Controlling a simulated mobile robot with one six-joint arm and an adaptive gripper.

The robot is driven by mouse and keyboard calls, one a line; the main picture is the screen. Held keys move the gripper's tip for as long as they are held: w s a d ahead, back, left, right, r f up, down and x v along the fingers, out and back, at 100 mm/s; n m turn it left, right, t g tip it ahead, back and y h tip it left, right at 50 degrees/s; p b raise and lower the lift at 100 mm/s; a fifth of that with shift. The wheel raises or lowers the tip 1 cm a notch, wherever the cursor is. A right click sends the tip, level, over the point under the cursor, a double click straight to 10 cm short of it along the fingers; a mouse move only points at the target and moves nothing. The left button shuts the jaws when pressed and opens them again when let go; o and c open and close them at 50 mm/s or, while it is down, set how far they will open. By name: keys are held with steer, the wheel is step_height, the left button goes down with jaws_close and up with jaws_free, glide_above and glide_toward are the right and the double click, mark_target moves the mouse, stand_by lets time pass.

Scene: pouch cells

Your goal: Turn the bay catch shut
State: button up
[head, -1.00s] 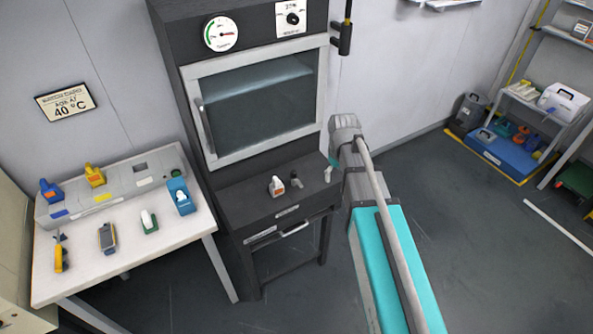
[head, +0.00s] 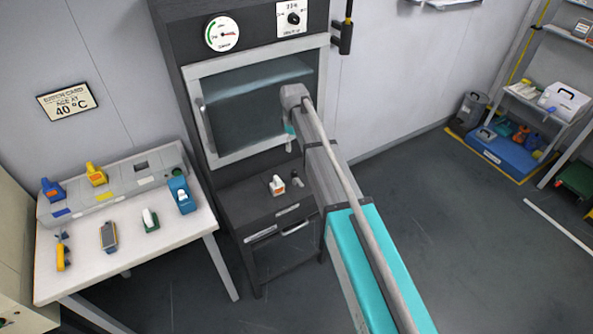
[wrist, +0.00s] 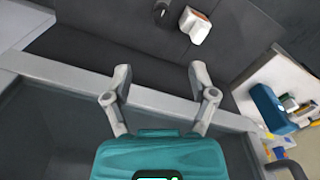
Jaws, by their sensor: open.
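A small dark upright knob (head: 296,181), possibly the bay catch, stands on the black ledge of the dark cabinet. It also shows at the top of the wrist view (wrist: 162,11). I cannot tell its turn position. My gripper (head: 289,147) hangs in front of the cabinet's glass door (head: 245,105), above the ledge. In the wrist view my gripper (wrist: 160,78) is open and empty, its two fingers spread over the door's grey lower frame. The knob lies beyond the fingertips, apart from them.
A white and orange object (head: 277,185) stands beside the knob; the wrist view shows it too (wrist: 195,25). The door's grey handle (head: 206,127) is on the left. A white table (head: 185,231) with several tools stands left.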

mark_target(295, 170)
steer(key=shift+f, duration=0.15)
step_height(295, 170, down, 14)
steer(key=b, duration=1.3)
steer(key=shift+r+b, duration=0.25)
steer(key=shift+b, duration=0.1)
jaws_close()
steer(key=shift+d, duration=0.2)
steer(key=shift+a, duration=0.1)
